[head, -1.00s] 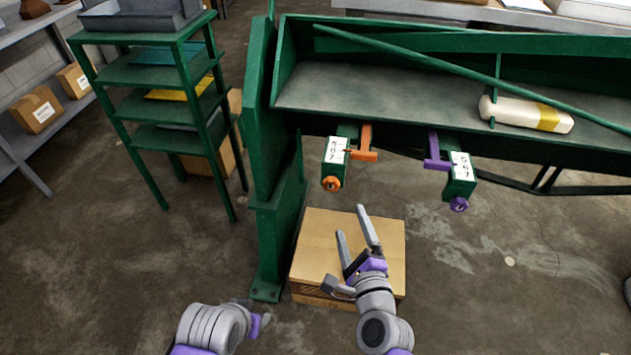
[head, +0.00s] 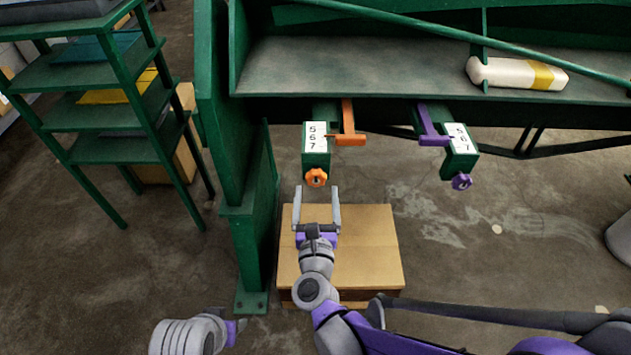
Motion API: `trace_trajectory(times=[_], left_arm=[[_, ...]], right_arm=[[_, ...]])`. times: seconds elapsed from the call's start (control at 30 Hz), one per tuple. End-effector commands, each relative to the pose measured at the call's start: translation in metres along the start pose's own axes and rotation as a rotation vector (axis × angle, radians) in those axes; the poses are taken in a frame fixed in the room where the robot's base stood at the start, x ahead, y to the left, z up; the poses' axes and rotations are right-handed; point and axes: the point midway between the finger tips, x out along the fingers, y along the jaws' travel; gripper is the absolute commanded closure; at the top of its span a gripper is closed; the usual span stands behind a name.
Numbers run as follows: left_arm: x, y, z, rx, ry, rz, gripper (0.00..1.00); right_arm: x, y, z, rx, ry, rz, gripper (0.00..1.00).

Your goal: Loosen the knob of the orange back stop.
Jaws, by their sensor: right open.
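The orange back stop (head: 348,127) sticks out from the front of the green machine, beside a white scale marked 5, 6, 7 (head: 315,137). Its orange knob (head: 316,177) is on the front end of the green block under the scale. My right gripper (head: 317,192) is open and empty. Its two fingers point at the knob and appear just short of it in the picture, one to each side; the exact gap in depth cannot be told. My left arm (head: 190,335) shows at the bottom left, with its gripper (head: 234,328) only partly visible.
A purple stop (head: 431,127) with a purple knob (head: 461,182) sits to the right. A cardboard box (head: 365,250) is on the floor below. A green machine leg (head: 250,220) stands close on the left. A green shelf rack (head: 105,115) is further left.

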Motion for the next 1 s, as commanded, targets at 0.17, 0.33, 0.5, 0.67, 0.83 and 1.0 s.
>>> trace_trajectory(times=[0.17,0.33,0.5,0.67,0.83,1.0], left_arm=[[0.005,0.000,0.001,0.000,-0.001,0.000,0.50],[0.007,0.000,0.002,0.000,-0.002,0.000,0.50],[0.007,0.000,0.002,0.000,-0.002,0.000,0.50],[0.007,0.000,0.002,0.000,-0.002,0.000,0.50],[0.007,0.000,0.002,0.000,-0.002,0.000,0.50],[0.007,0.000,0.002,0.000,-0.002,0.000,0.50]], right_arm=[[0.029,0.000,-0.001,-0.002,0.000,-0.001,0.14],[0.042,0.000,-0.001,-0.002,0.000,0.001,0.14],[0.044,0.000,0.000,-0.002,0.000,0.002,0.14],[0.044,0.000,0.000,-0.002,0.000,0.002,0.17],[0.044,0.000,0.000,-0.002,0.000,0.002,0.48],[0.044,0.000,0.000,-0.002,0.000,0.002,0.78]])
